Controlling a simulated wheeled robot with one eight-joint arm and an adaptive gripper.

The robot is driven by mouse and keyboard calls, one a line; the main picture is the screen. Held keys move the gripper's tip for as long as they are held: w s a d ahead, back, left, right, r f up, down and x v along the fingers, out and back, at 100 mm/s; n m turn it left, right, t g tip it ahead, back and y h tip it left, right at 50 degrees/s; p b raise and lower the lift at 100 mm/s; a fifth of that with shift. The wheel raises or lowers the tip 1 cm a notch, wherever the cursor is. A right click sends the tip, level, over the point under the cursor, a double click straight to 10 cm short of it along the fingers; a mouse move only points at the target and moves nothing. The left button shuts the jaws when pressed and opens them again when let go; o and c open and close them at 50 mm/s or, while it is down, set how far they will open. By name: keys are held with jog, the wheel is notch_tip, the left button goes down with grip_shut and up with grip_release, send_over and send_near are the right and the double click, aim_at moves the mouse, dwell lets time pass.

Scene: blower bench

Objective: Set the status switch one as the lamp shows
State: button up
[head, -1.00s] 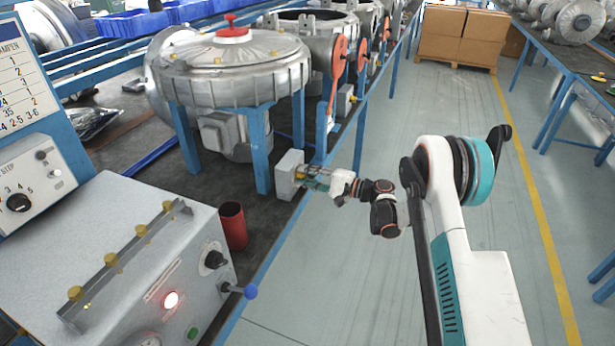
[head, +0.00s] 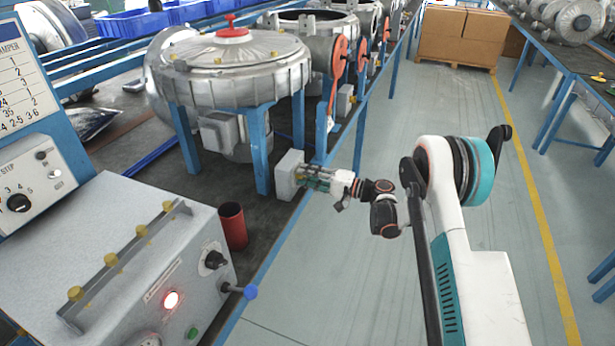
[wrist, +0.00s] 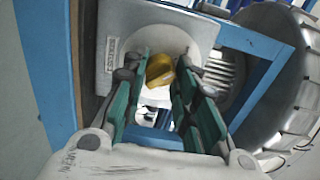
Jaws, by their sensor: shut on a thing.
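The status switch is a grey box (head: 289,175) on the bench edge below the nearest blower. In the wrist view its face (wrist: 112,55) carries a yellow knob (wrist: 160,69) and a small label. My gripper (head: 308,180) reaches the box from the right. In the wrist view its two green-padded fingers (wrist: 158,92) stand on either side of the yellow knob and are shut on it. The knob sits tilted between the fingertips. A red lamp (head: 171,300) glows on the grey control box at the lower left.
A blower with a red cap (head: 233,33) stands on blue legs beside the switch box. A red cup (head: 232,226) and a lever with a blue ball (head: 250,292) are at the bench edge. The aisle floor (head: 400,90) to the right is clear.

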jog(key=o, duration=1)
jog(key=shift+o, duration=0.2)
jog(key=shift+d, duration=0.1)
jog(key=v, duration=1.2)
